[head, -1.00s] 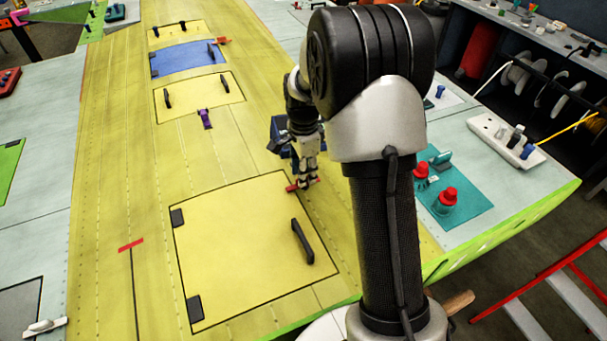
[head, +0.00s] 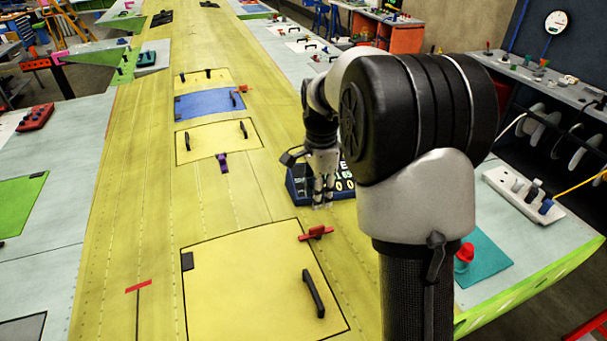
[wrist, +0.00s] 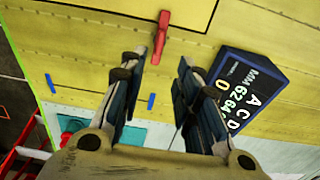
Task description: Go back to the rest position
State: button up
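My gripper (head: 323,203) hangs over the yellow wing skin (head: 130,200) in the head view, just above and behind the large closed yellow panel (head: 250,270). In the wrist view my gripper (wrist: 168,70) has its two fingers apart with nothing between them. A dark blue box with white letters and digits (wrist: 262,90) lies on the wing to the right of the fingers; in the head view the same box (head: 298,186) is partly hidden behind my gripper. A red latch (head: 316,233) sits at the large panel's far right corner; it also shows in the wrist view (wrist: 163,33).
A blue panel (head: 205,104) and smaller yellow panels lie farther along the wing. A purple clip (head: 222,162) is on the skin. A teal mat (head: 485,255) with a red-topped part and a white tray (head: 523,194) lie at right.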

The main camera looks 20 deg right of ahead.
jog(key=shift+s, duration=0.1)
jog(key=s+a+r+n+t+b, duration=0.1)
jog(key=s+a+r+n+b, duration=0.15)
jog(key=s+n+b, duration=0.35)
jog(key=s+a+r+n+t+b, duration=0.1)
jog(key=s+a+n, duration=0.25)
jog(key=s, duration=0.35)
jog(key=s+a+f+n+t+b, duration=0.1)
jog(key=s+a+f+n+b, duration=0.1)
jog(key=s, duration=0.5)
jog(key=s+a+f+n+t+b, duration=0.1)
jog(key=s+a+f+n+b, duration=0.1)
jog(key=s+f+n+b, duration=0.2)
jog(key=s+f+n, duration=0.1)
jog(key=s+n, duration=0.1)
jog(key=s, duration=0.1)
jog(key=shift+s+f+n+t, duration=0.25)
jog(key=shift+f+n+t, duration=0.05)
jog(key=shift+n, duration=0.05)
jog(key=shift+a, duration=0.15)
